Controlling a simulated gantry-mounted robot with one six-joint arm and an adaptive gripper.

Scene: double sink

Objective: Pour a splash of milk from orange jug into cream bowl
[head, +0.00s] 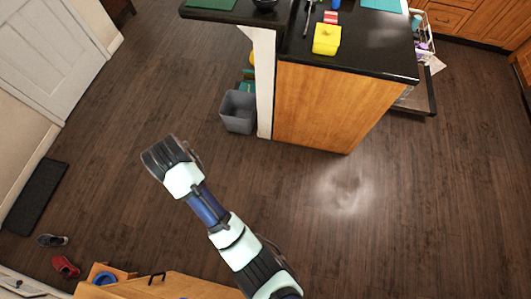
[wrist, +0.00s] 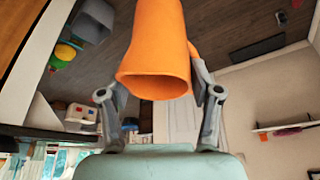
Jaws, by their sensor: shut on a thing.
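The orange jug (wrist: 154,45) is in the wrist view, at the top middle, with its wide end towards the camera. A bit of its handle (wrist: 193,49) shows on the right. My gripper (wrist: 160,88) is shut on the jug, one finger on each side. No milk can be made out. In the head view the end of my arm (head: 172,155) is over open floor, left of the counter; the jug is not visible there. I cannot find a cream bowl in either view.
A grey bin (head: 238,111) stands beside the counter's white end panel. A wooden unit with a blue round item (head: 105,278) is at the lower left. The floor between is clear.

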